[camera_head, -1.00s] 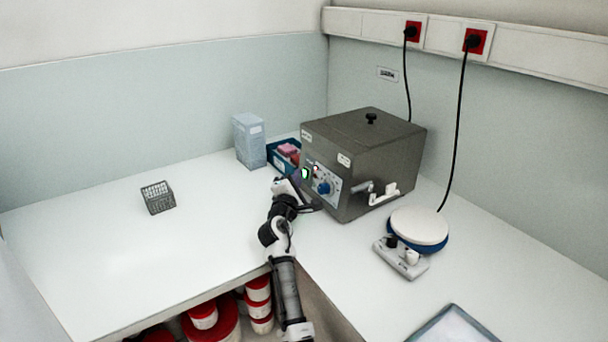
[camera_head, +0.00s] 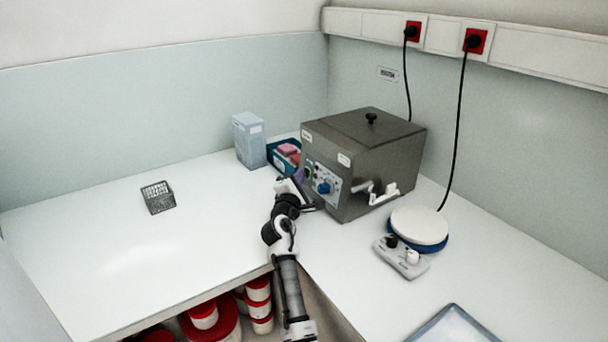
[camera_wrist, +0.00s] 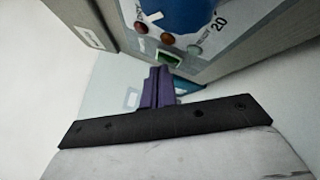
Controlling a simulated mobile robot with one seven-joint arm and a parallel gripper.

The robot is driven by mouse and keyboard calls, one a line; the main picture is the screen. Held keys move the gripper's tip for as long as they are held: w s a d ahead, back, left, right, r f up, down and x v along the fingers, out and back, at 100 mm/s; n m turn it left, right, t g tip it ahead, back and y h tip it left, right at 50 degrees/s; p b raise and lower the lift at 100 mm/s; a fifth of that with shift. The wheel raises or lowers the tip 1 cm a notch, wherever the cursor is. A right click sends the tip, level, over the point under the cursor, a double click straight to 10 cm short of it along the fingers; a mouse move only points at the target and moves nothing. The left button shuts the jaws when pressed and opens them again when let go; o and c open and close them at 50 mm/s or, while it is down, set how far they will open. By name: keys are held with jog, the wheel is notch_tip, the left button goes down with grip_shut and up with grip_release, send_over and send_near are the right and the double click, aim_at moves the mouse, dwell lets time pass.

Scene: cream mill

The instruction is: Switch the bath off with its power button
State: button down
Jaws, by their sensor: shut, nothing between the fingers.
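The bath (camera_head: 375,175) is a steel box with a lidded top on the right of the counter. Its front panel carries a large blue knob (camera_head: 324,188), which also shows in the wrist view (camera_wrist: 180,12). The power button (camera_wrist: 168,58) is a green rocker in a pale frame below the knob; it looks dark, without a glow. My gripper (camera_wrist: 158,72) is shut and empty. Its purple fingertips are just short of the button in the wrist view; whether they touch it I cannot tell. In the head view my gripper (camera_head: 298,176) is at the panel's left side.
Small indicator lamps (camera_wrist: 167,39) by the knob look unlit. A blue tray of boxes (camera_head: 283,161) and a pale blue box (camera_head: 249,140) stand left of the bath. A white drain tap (camera_head: 378,196) and a round-plated device (camera_head: 418,228) are to the right. The left counter is mostly clear.

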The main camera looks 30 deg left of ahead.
jog(key=shift+s, duration=0.1)
dwell(0.3)
jog(key=shift+s, duration=0.25)
jog(key=shift+a, duration=0.1)
jog(key=shift+s+a+r+p, duration=0.15)
jog(key=shift+s+a, duration=0.25)
jog(key=shift+s, duration=0.55)
jog(key=shift+s+a+r+p, duration=0.1)
jog(key=shift+s+a+r, duration=0.2)
jog(key=shift+s, duration=0.6)
jog(key=shift+s+a+r+p, duration=0.1)
jog(key=shift+s+a, duration=0.35)
jog(key=shift+s, duration=0.5)
